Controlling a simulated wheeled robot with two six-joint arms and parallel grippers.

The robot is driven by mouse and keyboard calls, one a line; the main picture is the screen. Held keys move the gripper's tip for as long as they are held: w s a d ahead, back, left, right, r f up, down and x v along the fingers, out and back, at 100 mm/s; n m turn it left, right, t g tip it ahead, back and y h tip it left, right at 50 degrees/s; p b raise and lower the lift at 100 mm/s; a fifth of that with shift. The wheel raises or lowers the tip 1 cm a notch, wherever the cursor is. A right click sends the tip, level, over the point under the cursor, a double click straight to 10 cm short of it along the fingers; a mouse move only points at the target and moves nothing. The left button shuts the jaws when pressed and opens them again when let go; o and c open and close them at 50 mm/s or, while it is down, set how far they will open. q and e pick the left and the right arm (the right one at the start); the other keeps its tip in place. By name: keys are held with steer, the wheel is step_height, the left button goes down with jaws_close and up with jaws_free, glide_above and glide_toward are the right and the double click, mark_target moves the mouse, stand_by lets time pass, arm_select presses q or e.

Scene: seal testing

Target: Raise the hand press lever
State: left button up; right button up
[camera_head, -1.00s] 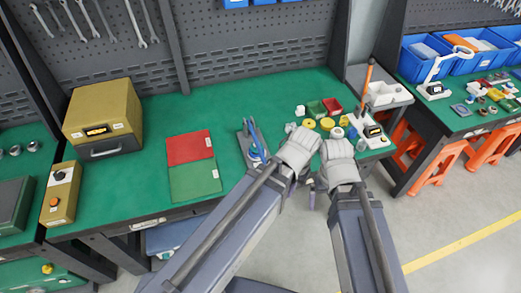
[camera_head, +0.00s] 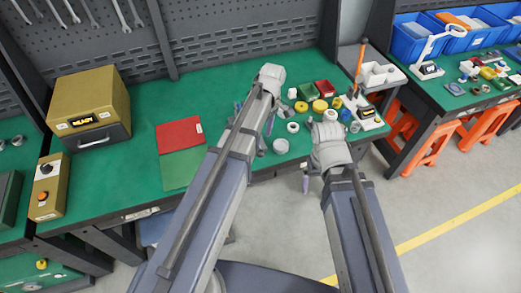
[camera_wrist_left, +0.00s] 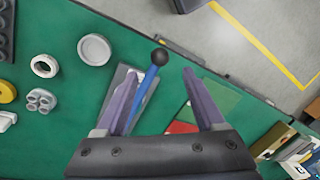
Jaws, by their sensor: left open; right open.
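The hand press appears in the left wrist view as a blue lever (camera_wrist_left: 145,95) with a black ball knob (camera_wrist_left: 160,57) over a grey base. My left gripper (camera_wrist_left: 163,78) is open. In that view its fingers lie either side of the lever, which is nearer the left finger; I cannot tell whether they touch. In the head view my left forearm and wrist (camera_head: 270,76) hide most of the press. My right gripper (camera_head: 306,184) is open and empty, pointing down by the bench's front edge, partly hidden by its wrist.
A red and green mat (camera_head: 182,152) and a yellow box (camera_head: 88,110) reading READY are left of the press. A white ring (camera_head: 293,127), a white cap (camera_head: 281,146) and several small parts lie to its right. An orange-handled device (camera_head: 360,62) stands at the bench's right end.

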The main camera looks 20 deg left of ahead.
mark_target(261, 150)
arm_select(q)
steer(key=f+b, duration=0.2)
steer(key=s+f+b, duration=0.1)
steer(key=f+b, duration=0.1)
steer(key=f, duration=0.1)
steer(key=f+b, duration=0.2)
steer(key=b, duration=0.1)
steer(key=shift+s+a+f, duration=0.2)
steer(key=shift+a+f, duration=0.05)
jaws_close()
stand_by(0.4)
stand_by(0.8)
